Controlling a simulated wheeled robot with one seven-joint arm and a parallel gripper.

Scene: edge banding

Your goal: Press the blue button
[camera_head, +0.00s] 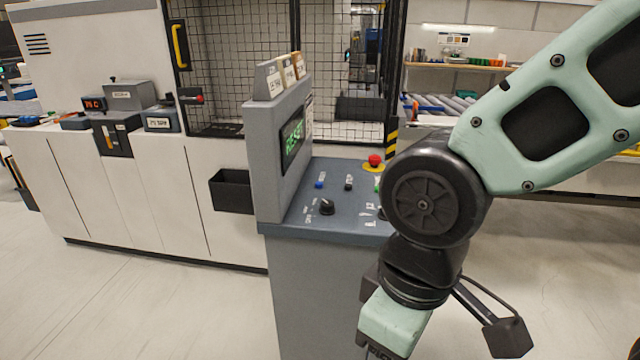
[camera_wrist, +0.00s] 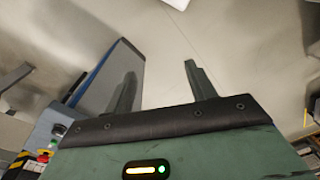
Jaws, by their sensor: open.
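The blue button (camera_head: 319,184) is a small cap on the sloped panel of the grey control console (camera_head: 300,285), left of a black button (camera_head: 348,186). My gripper (camera_wrist: 160,70) is open and empty, with its two fingers apart over bare floor in the wrist view. In the head view it hangs low, in front and to the right of the console, with its tips cut off by the bottom edge. It is apart from the blue button. The blue button cannot be made out in the wrist view.
A red emergency stop (camera_head: 375,160) and a black rotary knob (camera_head: 327,206) share the panel. A screen housing (camera_head: 264,160) rises on the panel's left. A mesh cage (camera_head: 345,70) stands behind.

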